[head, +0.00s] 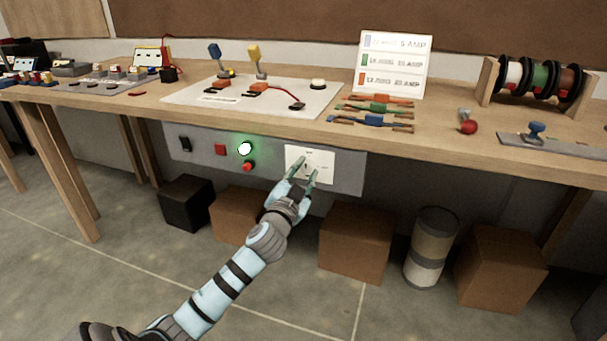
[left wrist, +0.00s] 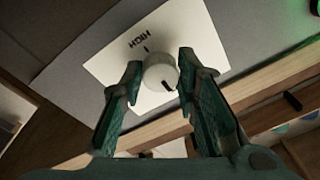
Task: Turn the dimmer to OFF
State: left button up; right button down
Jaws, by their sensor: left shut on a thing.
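The dimmer is a round white knob (left wrist: 158,74) on a white plate (head: 322,157) set in the grey panel under the bench. In the left wrist view the plate shows the word HIGH and a short tick above the knob. A dark pointer mark on the knob faces the lower right of that view, away from HIGH. My left gripper (head: 303,170) has a green finger on each side of the knob and is shut on it. In the head view the fingers hide most of the knob. The OFF label cannot be read. My right gripper is not in view.
The grey panel (head: 345,183) also holds a black switch (head: 185,144), a red square (head: 220,150), a lit green lamp (head: 245,149) and a red button (head: 248,167). The wooden bench top (head: 440,133) overhangs it. Boxes (head: 355,243) and a can (head: 432,247) stand below.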

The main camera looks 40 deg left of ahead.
pick_arm(q)
jog(key=shift+f, duration=0.1)
jog(key=o, duration=1.2)
jog(key=shift+c, duration=0.2)
jog(key=shift+s, duration=0.1)
jog(key=v, duration=1.2)
